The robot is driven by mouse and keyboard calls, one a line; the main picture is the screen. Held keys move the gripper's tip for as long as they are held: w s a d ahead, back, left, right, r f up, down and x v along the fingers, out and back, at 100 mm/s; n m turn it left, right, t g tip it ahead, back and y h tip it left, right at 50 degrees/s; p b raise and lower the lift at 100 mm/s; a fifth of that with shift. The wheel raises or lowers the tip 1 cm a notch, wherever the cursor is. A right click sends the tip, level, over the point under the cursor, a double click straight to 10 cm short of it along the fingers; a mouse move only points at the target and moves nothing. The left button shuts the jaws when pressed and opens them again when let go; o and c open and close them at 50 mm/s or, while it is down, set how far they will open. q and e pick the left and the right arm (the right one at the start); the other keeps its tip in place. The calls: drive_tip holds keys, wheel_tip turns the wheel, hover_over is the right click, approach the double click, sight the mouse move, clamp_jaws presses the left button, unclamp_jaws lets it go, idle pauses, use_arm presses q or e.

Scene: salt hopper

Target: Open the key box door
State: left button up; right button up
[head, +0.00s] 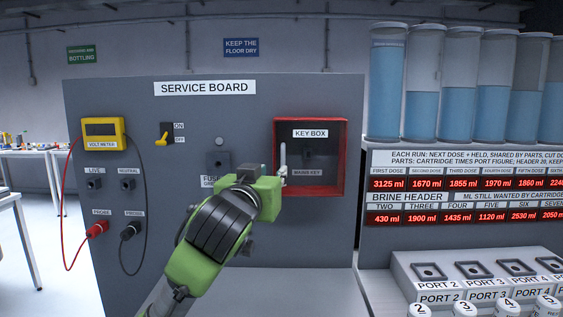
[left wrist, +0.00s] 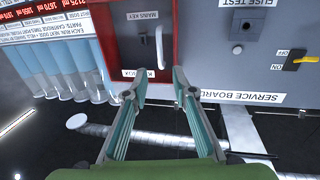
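The red-framed key box (head: 345,160) is on the grey service board in the head view, and its front looks closed, with a dark pane or interior. A white upright handle (head: 283,160) stands at its left side. The MAIN KEY label shows inside. In the upside-down left wrist view, the key box (left wrist: 104,45) and handle (left wrist: 159,48) lie just beyond my left gripper (left wrist: 160,88). Its two teal fingers are spread with nothing between them. In the head view, its green body hides the fingers and part of the box's lower left. My right gripper is not in view.
A fuse test panel (head: 217,160), a switch (head: 164,134) and a yellow volt meter (head: 101,133) with hanging leads are left of the box. Blue-filled cylinders (head: 421,110) and a port bench (head: 440,268) are at the right.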

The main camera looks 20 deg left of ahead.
sight(283, 161)
use_arm(q)
drive_tip(key=w, duration=0.3)
drive_tip(key=w+p, duration=0.1)
drive_tip(key=w, duration=0.3)
drive_tip(key=w+a+p, duration=0.1)
drive_tip(key=w, duration=0.2)
drive_tip(key=shift+w, duration=0.4)
clamp_jaws()
